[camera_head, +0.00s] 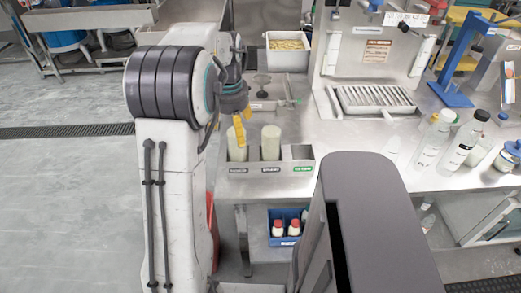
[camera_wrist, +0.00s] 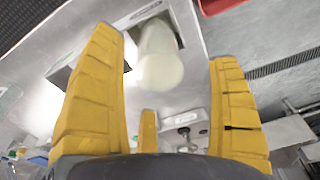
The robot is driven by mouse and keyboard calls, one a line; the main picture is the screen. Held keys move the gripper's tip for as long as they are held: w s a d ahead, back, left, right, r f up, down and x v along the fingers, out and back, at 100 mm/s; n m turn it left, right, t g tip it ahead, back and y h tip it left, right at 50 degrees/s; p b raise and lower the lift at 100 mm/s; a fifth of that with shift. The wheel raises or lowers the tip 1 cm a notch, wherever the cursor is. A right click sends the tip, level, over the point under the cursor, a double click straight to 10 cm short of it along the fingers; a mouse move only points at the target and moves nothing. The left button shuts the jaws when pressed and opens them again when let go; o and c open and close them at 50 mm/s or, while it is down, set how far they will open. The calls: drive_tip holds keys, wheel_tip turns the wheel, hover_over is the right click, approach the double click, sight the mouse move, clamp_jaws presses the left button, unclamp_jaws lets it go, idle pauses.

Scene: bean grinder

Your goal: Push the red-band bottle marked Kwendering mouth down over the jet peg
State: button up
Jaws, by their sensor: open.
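My gripper (camera_head: 239,132) is open, with its yellow fingers over the left slot of a metal rack (camera_head: 268,184). Two pale, cream cylindrical bottles stand in the rack, a left one (camera_head: 237,150) beside my fingers and a middle one (camera_head: 270,142). In the wrist view a pale cylinder (camera_wrist: 158,55) shows beyond and between my spread fingers (camera_wrist: 165,60), not clasped. I cannot make out a red band or the name Kwendering on either. A dark disc on a short stem (camera_head: 262,80) stands behind the rack; I cannot tell whether it is the jet peg.
The rack's right slot (camera_head: 301,153) is empty. A blue crate (camera_head: 280,240) below holds red-capped bottles. Clear bottles (camera_head: 432,145) stand on the counter at right. A tray of yellow pieces (camera_head: 289,47) and a grated machine (camera_head: 375,98) are behind. A grey rounded block fills the lower middle.

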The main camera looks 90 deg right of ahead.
sight(238, 151)
drive_tip(key=shift+s+f, duration=0.25)
drive_tip(key=shift+s, duration=0.15)
drive_tip(key=shift+f, duration=0.35)
drive_tip(key=shift+w+d+f+p, duration=0.1)
drive_tip(key=shift+d+f+p, duration=0.1)
drive_tip(key=shift+f+p, duration=0.7)
drive_tip(key=shift+d+f+p, duration=0.25)
drive_tip(key=shift+f+p, duration=0.5)
drive_tip(key=shift+f, duration=0.4)
drive_tip(key=shift+w+d+f+p, duration=0.1)
drive_tip(key=shift+d+f+p, duration=0.1)
drive_tip(key=shift+f+p, duration=0.7)
drive_tip(key=shift+f, duration=0.1)
drive_tip(key=c, duration=1)
